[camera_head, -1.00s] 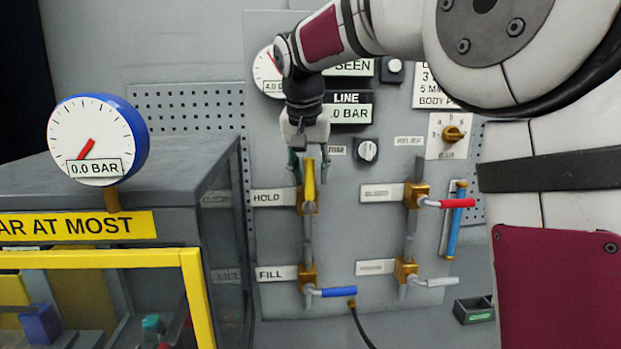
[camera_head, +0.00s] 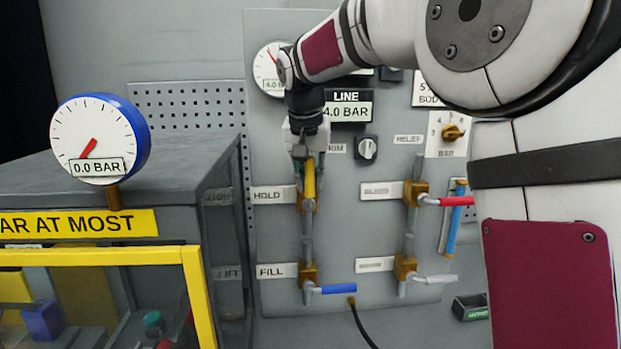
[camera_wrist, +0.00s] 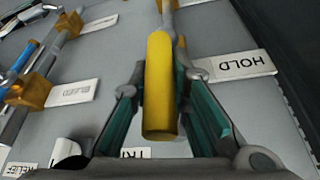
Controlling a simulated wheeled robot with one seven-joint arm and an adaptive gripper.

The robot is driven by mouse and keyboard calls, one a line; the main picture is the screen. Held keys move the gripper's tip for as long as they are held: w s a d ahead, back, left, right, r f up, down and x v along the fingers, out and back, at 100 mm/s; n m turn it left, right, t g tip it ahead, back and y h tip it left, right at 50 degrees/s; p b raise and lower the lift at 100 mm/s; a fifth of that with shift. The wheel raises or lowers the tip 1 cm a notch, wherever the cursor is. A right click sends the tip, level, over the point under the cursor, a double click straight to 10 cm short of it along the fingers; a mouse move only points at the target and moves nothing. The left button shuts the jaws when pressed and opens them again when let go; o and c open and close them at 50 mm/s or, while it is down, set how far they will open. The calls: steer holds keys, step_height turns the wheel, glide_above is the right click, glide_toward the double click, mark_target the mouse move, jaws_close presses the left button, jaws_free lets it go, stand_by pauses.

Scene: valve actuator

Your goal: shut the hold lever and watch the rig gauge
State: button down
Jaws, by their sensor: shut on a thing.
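The hold lever, with a yellow handle (camera_head: 310,180), stands upright on its brass valve beside the HOLD label (camera_head: 273,195). My gripper (camera_head: 309,176) is at this handle from above. In the wrist view the yellow handle (camera_wrist: 160,85) lies between my two green-lined fingers (camera_wrist: 158,103), and the HOLD label (camera_wrist: 235,66) is to its right. The gripper is shut on the handle. The rig gauge (camera_head: 100,138), blue-rimmed with a red needle, stands on the grey cabinet at left and reads 0.0 BAR.
Below are a blue FILL lever (camera_head: 338,289) and a grey lever (camera_head: 436,280), both sideways. A red BLEED lever (camera_head: 456,201) points right. The LINE display (camera_head: 347,111) reads 4.0 BAR. A yellow-framed case (camera_head: 95,258) is at front left.

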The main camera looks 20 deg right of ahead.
steer(key=shift+s+d, duration=0.1)
steer(key=shift+d, duration=0.2)
steer(key=s+d+f+m+t+y+p, duration=0.1)
steer(key=d+f+m+t+y, duration=0.3)
steer(key=y, duration=1.1)
steer(key=shift+d+f+t+y+p, duration=0.4)
steer(key=shift+d+f+t+p, duration=0.4)
steer(key=shift+f, duration=0.95)
steer(key=shift+s+d, duration=0.1)
steer(key=c, duration=1.5)
jaws_free()
steer(key=shift+c, duration=0.2)
steer(key=shift+o, duration=0.3)
steer(key=shift+r, duration=0.1)
